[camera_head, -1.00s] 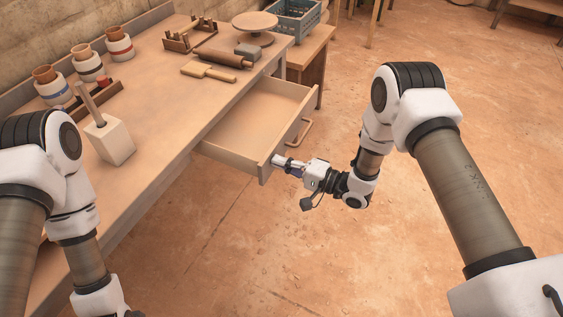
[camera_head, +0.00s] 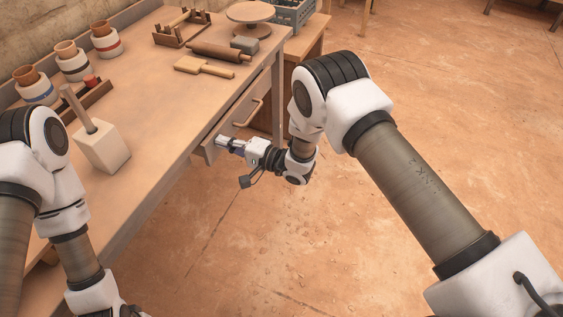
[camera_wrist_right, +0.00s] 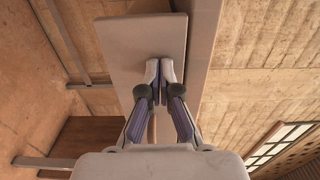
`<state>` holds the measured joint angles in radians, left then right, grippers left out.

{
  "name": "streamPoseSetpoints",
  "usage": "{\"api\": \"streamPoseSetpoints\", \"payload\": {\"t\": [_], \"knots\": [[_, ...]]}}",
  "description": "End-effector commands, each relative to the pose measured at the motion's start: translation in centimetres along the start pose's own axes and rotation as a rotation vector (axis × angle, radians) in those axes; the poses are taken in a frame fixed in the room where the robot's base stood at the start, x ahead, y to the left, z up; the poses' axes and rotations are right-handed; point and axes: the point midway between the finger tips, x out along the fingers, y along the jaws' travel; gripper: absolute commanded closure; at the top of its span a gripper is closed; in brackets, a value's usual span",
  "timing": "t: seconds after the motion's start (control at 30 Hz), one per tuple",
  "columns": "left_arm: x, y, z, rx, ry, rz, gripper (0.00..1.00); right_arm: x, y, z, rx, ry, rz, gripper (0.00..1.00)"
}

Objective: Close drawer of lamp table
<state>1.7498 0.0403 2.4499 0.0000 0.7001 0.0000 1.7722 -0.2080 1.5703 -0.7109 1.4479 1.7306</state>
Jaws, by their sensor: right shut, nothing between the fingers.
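The lamp table (camera_head: 150,120) is the long wooden table on the left in the head view. Its drawer (camera_head: 236,115) has its front panel close to the table's side, with the inside out of sight; I cannot tell whether a small gap is left. The drawer's handle (camera_head: 252,112) sticks out from the front. My right gripper (camera_head: 221,141) is shut and empty, its tips at the near end of the drawer front. In the right wrist view, the shut fingertips (camera_wrist_right: 164,66) press or nearly press on the drawer front (camera_wrist_right: 135,40). My left gripper is out of view.
On the tabletop are several banded jars (camera_head: 73,61), a mallet-like block (camera_head: 102,148), a rolling pin (camera_head: 218,52), a paddle (camera_head: 203,67) and a round turntable (camera_head: 250,15). A blue crate (camera_head: 293,12) stands behind. The floor to the right is clear.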

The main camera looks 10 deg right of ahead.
Motion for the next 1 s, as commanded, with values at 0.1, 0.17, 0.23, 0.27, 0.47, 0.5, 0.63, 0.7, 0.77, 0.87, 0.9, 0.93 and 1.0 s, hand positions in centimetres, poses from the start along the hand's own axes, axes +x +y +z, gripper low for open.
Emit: {"api": "streamPoseSetpoints", "payload": {"t": [0.1, 0.17, 0.23, 0.27, 0.47, 0.5, 0.63, 0.7, 0.77, 0.87, 0.9, 0.93, 1.0], "knots": [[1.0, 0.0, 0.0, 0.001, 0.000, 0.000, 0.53, 2.7, 0.3, 0.1, -0.002, -0.002, -0.002, 1.00], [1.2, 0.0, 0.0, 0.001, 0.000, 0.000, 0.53, 3.7, 0.2, 0.0, -0.002, -0.001, -0.001, 1.00], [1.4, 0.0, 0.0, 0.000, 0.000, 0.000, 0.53, 4.7, 0.2, 0.0, -0.001, -0.001, -0.001, 1.00], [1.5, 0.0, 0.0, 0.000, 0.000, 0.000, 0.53, 5.0, 0.2, 0.0, -0.001, -0.001, 0.000, 1.00], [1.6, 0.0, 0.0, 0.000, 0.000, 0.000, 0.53, 6.0, 0.0, -0.1, 0.000, 0.001, 0.000, 1.00], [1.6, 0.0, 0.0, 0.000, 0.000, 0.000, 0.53, 6.1, -0.1, -0.1, 0.000, 0.001, -0.001, 1.00], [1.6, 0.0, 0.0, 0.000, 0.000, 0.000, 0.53, 6.1, -0.2, -0.1, -0.002, 0.001, -0.002, 1.00], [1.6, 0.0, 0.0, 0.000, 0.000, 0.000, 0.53, 6.1, -0.2, -0.1, -0.002, 0.001, -0.004, 1.00], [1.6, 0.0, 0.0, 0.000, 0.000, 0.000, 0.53, 6.2, -0.3, -0.1, -0.003, 0.001, -0.004, 1.00], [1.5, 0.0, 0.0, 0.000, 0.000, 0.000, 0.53, 6.1, -0.4, -0.1, -0.004, 0.002, -0.006, 1.00], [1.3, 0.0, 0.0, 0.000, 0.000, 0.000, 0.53, 6.1, -0.5, -0.1, -0.004, 0.002, -0.006, 1.00], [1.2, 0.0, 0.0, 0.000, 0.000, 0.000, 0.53, 6.0, -0.5, -0.1, -0.003, 0.002, -0.006, 1.00], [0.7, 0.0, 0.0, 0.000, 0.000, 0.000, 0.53, 5.7, -0.6, 0.0, -0.002, 0.003, -0.005, 1.00]]}}
